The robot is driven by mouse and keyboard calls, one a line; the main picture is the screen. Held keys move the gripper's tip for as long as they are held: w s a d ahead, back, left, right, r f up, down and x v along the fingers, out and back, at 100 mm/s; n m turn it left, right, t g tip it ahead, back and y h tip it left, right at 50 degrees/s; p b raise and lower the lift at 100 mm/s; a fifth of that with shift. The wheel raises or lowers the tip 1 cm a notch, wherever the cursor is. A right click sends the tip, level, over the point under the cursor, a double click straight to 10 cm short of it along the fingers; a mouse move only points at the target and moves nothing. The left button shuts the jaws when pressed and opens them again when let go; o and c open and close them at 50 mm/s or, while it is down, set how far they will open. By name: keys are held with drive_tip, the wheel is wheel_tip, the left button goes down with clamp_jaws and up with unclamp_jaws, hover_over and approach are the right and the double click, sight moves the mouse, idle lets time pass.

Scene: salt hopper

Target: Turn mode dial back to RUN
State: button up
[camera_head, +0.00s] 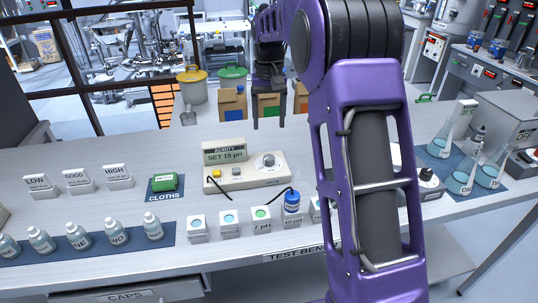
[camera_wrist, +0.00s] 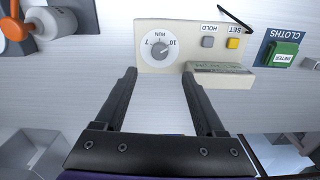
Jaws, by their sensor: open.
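The acidity meter (camera_head: 246,176) is a cream box on the bench. Its display (camera_head: 224,151) reads "ACIDITY SET 10 pH". The mode dial (camera_head: 268,161) is a round knob at its right end. In the wrist view, which is upside down, the dial (camera_wrist: 159,49) has marks 7, RUN and 10 around it; its pointer is too small to read surely. My gripper (camera_head: 268,126) is open and empty, behind and above the meter. In the wrist view its fingertips (camera_wrist: 159,72) straddle the line to the dial, apart from it.
Yellow SET and grey HOLD buttons (camera_wrist: 208,42) sit beside the dial. A blue probe (camera_head: 291,201) stands at the 10 pH cup, with several cups in front of the meter. A green METER cloth (camera_head: 165,183) lies left. Flasks (camera_head: 462,178) stand right. Boxes (camera_head: 232,104) stand behind.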

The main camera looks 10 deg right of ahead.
sight(269, 157)
wheel_tip(269, 157, down, 12)
drive_tip(key=shift+r+b, duration=0.1)
drive_tip(key=shift+b, duration=0.3)
drive_tip(key=shift+c, duration=0.2)
clamp_jaws()
